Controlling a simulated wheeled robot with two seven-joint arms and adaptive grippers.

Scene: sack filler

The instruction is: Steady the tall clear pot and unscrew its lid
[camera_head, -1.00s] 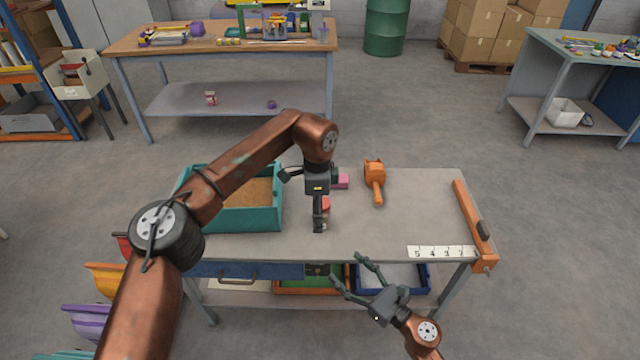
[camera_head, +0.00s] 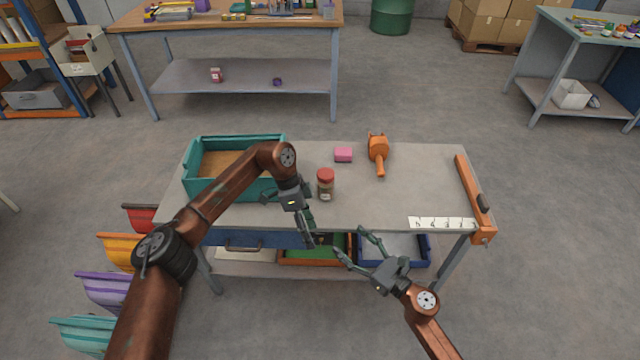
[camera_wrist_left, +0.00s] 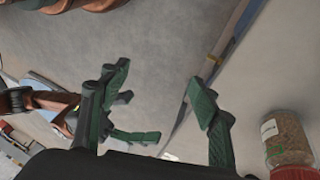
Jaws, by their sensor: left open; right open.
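The tall clear pot (camera_head: 326,187) stands upright on the grey table, with a red lid (camera_head: 326,175) on top and brownish contents. It also shows at the right edge of the left wrist view (camera_wrist_left: 284,138), its red lid (camera_wrist_left: 294,172) at the bottom corner. My left gripper (camera_head: 308,225) is open and empty, just left of the pot and near the table's front edge, apart from it. It spans open in the left wrist view (camera_wrist_left: 155,95). My right gripper (camera_head: 355,248) is open and empty in front of the table's front edge, lower right of the pot.
A teal sand-filled box (camera_head: 190,187) stands left on the table (camera_head: 425,180). A pink block (camera_head: 343,155) and an orange tool (camera_head: 378,150) lie behind the pot. An orange bar (camera_head: 470,195) and a number strip (camera_head: 442,223) lie at the right. Table right of the pot is clear.

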